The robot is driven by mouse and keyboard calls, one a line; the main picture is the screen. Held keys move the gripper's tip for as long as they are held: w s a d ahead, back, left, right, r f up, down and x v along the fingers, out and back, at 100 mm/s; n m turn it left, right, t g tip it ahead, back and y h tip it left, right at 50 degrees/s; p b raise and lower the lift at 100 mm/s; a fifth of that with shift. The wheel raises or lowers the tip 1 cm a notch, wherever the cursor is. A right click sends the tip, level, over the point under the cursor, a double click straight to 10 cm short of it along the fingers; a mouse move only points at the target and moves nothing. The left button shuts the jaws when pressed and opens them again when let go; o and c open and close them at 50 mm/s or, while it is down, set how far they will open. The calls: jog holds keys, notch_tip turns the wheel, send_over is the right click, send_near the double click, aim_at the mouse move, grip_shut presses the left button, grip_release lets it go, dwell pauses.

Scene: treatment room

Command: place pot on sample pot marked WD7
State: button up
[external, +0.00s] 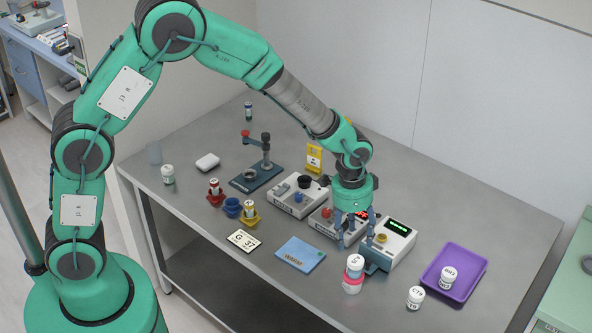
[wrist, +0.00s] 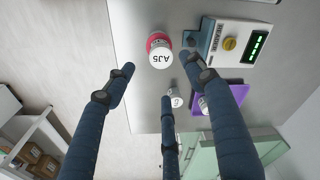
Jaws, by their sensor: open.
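A white-lidded pot (external: 355,262) sits above a pink-and-white base (external: 351,284) near the table's front edge; whether these are two stacked pots is unclear. In the wrist view its lid (wrist: 160,57) reads AJ5 or AJS. A white pot (external: 415,297), apparently marked CT9, stands to its right. Another white pot (external: 447,277) is in the purple tray, its marking unclear. A further white pot (external: 168,174) stands at the far left. I cannot read WD7 on any of them. My gripper (external: 357,238) is open and empty, above and behind the AJ5 pot, its blue fingers spread.
The purple tray (external: 470,262) lies at the right. A reader box (external: 398,240) with a green display stands close to my gripper, beside other devices (external: 297,196). The table's back right is clear.

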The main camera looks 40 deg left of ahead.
jog(key=shift+r, duration=0.15)
dwell(0.5)
jog(key=s+a+r+n+t, duration=0.15)
jog(key=s+a+r, duration=0.25)
jog(key=a+r, duration=0.65)
jog(key=s+a+r+n+t, duration=0.1)
jog(key=s+a+r+n, duration=0.25)
jog(key=a+r, duration=0.7)
jog(key=s+a+r+n, duration=0.1)
jog(key=s+a+r, duration=0.2)
jog(key=s, duration=0.4)
jog(key=s+a+r+n+t, duration=0.1)
jog(key=s+a+r, duration=0.3)
jog(key=s, duration=0.3)
jog(key=s+a+r+n+t+y, duration=0.1)
jog(key=s+a+r+n, duration=0.1)
jog(key=s+a, duration=0.4)
jog(key=shift+v, duration=0.9)
jog(key=shift+s+f, duration=0.15)
